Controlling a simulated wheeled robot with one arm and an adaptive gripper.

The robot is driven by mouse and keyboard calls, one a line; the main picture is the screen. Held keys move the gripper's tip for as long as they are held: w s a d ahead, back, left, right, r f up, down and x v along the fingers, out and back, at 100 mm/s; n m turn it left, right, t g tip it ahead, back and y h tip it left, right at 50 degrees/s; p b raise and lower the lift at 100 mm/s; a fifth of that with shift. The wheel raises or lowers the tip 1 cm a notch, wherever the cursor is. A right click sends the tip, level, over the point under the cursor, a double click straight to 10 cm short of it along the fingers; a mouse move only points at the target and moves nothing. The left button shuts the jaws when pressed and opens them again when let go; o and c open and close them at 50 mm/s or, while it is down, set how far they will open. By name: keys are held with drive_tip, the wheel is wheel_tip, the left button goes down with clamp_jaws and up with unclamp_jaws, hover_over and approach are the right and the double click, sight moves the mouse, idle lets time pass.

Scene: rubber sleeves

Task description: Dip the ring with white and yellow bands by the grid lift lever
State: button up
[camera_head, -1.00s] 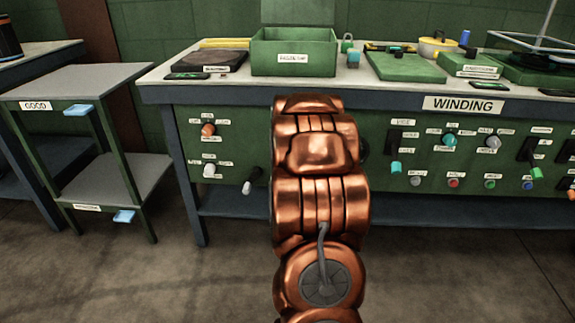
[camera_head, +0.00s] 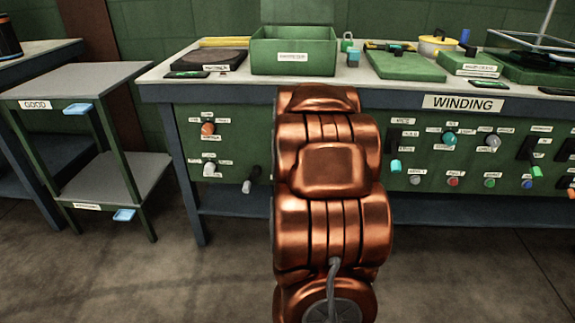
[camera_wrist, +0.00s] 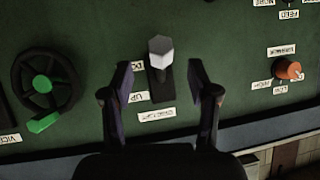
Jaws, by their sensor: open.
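In the wrist view my gripper (camera_wrist: 159,68) is open, with one dark finger on each side of a lever (camera_wrist: 160,48). The lever has a pale, faceted knob and a dark slotted base. Labels beside it seem to read "UP" and "DO…"; the label below (camera_wrist: 157,115) is too blurred to read surely. No finger clearly touches the lever. In the head view my copper arm hides my gripper and the panel part in front of it. I cannot make out a ring with white and yellow bands in either view.
A black handwheel with a green handle (camera_wrist: 43,84) is left of my gripper, and an orange knob (camera_wrist: 289,69) is right. A side shelf (camera_head: 80,82) stands at left.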

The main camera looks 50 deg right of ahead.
drive_tip(key=shift+v, duration=2.8)
drive_tip(key=s+a+r+n+g+y+p, duration=0.1)
drive_tip(key=a+r+n+y+p, duration=0.1)
drive_tip(key=a+r+p, duration=0.55)
drive_tip(key=s+a+r+n+g+y+p, duration=0.25)
drive_tip(key=a+p, duration=0.25)
drive_tip(key=a, duration=0.5)
drive_tip(key=s+a+r+n+g+y+p, duration=0.1)
drive_tip(key=a+r+y+p, duration=0.1)
drive_tip(key=a+r+p, duration=0.55)
drive_tip(key=s+a+r+n+g+y+p, duration=0.1)
drive_tip(key=s+a+r+n+g+p, duration=0.1)
drive_tip(key=s+a+r+p, duration=0.4)
drive_tip(key=s+a+r+n+g+y+p, duration=0.1)
drive_tip(key=s+a+r+n+g+p, duration=0.2)
drive_tip(key=s+a+r+p, duration=0.4)
drive_tip(key=s+a+r+g, duration=0.1)
drive_tip(key=s+a+r, duration=0.1)
drive_tip(key=s, duration=0.4)
drive_tip(key=shift+s+r, duration=0.15)
drive_tip(key=shift+r, duration=0.25)
